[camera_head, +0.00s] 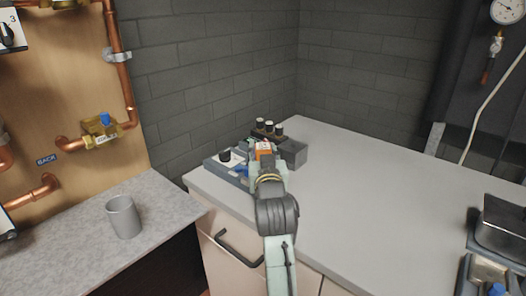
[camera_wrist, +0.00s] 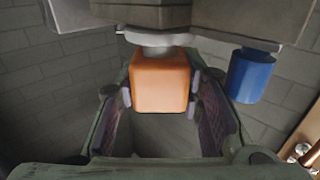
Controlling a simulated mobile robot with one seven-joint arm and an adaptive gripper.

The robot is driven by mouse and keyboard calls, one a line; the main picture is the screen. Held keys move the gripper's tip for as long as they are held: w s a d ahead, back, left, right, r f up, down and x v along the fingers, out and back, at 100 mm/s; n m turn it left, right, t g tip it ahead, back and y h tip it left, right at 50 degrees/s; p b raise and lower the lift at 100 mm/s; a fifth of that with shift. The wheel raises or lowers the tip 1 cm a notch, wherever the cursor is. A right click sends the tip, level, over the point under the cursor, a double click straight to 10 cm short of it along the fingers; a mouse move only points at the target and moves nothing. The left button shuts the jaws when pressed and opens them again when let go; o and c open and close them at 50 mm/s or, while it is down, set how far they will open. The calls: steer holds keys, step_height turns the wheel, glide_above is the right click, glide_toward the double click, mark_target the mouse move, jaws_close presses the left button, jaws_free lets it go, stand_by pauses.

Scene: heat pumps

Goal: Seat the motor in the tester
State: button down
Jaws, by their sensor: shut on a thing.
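In the head view my gripper (camera_head: 265,158) reaches over the tester (camera_head: 218,168), a low blue-grey unit with a black knob. In the wrist view the motor's far end meets a pale round part below a grey body. I cannot tell whether it is seated. My arm hides part of the tester.
A grey block (camera_head: 293,152) stands right beside the motor, with several black-topped cylinders (camera_head: 268,127) behind. A blue cylinder (camera_wrist: 251,76) is close to the gripper in the wrist view. The worktop's middle (camera_head: 370,200) is clear.

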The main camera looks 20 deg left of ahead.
steer(key=shift+f, duration=0.1)
steer(key=c, duration=1)
jaws_free()
steer(key=shift+s, duration=0.1)
steer(key=shift+s+f, duration=0.15)
steer(key=shift+s, duration=0.1)
steer(key=v, duration=0.6)
steer(key=shift+s+d, duration=0.3)
steer(key=shift+s, duration=0.05)
steer(key=shift+d, duration=0.15)
